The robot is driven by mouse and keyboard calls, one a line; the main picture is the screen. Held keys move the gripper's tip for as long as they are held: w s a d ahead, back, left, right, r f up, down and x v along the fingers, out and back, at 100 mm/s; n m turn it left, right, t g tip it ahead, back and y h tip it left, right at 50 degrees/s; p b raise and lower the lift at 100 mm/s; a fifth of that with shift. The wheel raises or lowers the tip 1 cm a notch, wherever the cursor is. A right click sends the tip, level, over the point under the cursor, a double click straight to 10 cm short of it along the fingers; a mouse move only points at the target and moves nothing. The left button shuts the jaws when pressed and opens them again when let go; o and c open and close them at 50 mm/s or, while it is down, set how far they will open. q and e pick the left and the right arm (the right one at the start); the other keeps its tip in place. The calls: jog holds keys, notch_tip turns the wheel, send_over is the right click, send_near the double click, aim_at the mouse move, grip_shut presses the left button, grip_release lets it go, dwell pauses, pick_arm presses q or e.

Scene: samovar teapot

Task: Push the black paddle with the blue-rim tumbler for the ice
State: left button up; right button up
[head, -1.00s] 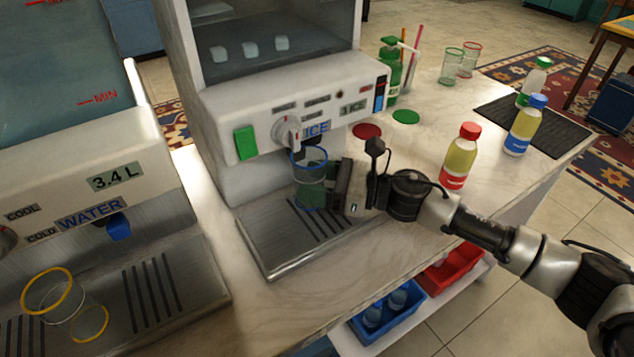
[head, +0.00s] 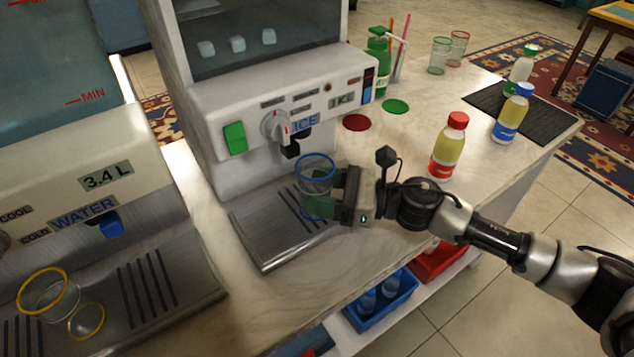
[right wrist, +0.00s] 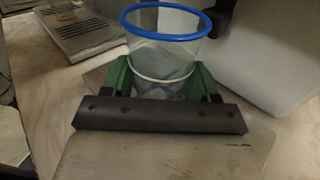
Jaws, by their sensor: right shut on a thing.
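The clear blue-rim tumbler (head: 315,176) is upright over the ice machine's drip tray (head: 268,238). My right gripper (head: 322,200) is shut on it from the right. In the right wrist view the tumbler (right wrist: 165,45) stands between the green fingers of this gripper (right wrist: 162,82). I cannot tell whether anything lies inside it. The black paddle (head: 292,148) hangs under the ICE label, behind and left of the tumbler's rim, and a gap shows between them. My left gripper is not in view.
The ice machine (head: 215,105) has a dial (head: 274,127) and a green button (head: 235,138). The water dispenser (head: 75,185) is at left, with a yellow-rim tumbler (head: 42,292) on its tray. A red-capped bottle (head: 447,150) stands behind my right arm.

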dwell(0.8)
jog(key=s+d, duration=0.1)
jog(key=s, duration=0.1)
jog(key=s+d, duration=0.2)
jog(key=s, duration=0.1)
jog(key=s+d, duration=0.2)
jog(key=shift+s+f+b, duration=0.1)
jog(key=shift+s+b, duration=0.05)
jog(key=shift+b, duration=0.2)
jog(key=shift+s+d, duration=0.35)
jog(key=shift+s, duration=0.2)
